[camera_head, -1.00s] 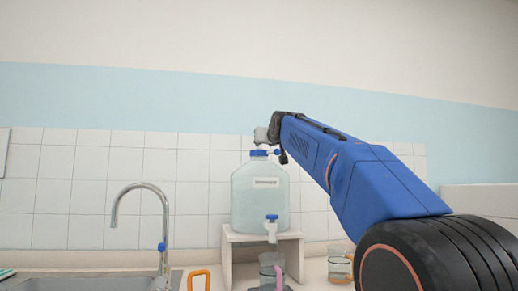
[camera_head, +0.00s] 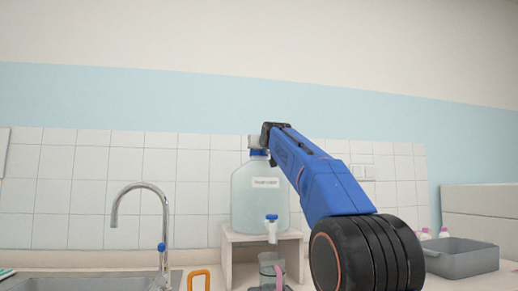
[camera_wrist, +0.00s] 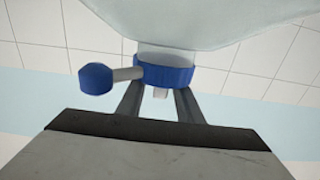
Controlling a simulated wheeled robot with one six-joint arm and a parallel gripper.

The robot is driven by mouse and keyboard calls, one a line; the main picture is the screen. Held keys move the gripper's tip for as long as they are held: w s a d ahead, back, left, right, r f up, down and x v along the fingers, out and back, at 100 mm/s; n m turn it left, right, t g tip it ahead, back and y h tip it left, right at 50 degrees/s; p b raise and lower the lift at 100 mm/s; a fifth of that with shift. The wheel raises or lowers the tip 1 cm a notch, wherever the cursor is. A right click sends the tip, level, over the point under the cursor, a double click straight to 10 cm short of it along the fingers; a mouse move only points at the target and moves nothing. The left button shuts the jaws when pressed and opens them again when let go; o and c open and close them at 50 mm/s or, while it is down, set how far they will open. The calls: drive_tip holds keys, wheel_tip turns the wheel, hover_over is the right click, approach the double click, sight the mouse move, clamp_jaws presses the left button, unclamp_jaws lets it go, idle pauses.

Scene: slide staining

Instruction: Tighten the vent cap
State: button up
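The big clear bottle (camera_head: 258,208) stands upright on a white stand. In the wrist view its lower-contrast body (camera_wrist: 190,25) hangs in from the top, with a blue cap (camera_wrist: 165,73) on its neck. A grey side stem leads left from the neck to a blue knob (camera_wrist: 95,78), which may be the vent cap. My gripper (camera_wrist: 158,98) is at the blue cap, its two dark fingers apart with a small pale nub between them. The cap hides the fingertips, so contact is unclear. The gripper also shows at the bottle top in the head view (camera_head: 257,142).
The white stand (camera_head: 265,237) carries the bottle, whose blue-handled tap (camera_head: 271,220) points forward. A clear jug (camera_head: 270,272) is below it. A faucet (camera_head: 140,187) and sink (camera_head: 90,284) are at left. A grey bin (camera_head: 462,260) is at right.

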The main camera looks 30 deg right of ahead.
clamp_jaws()
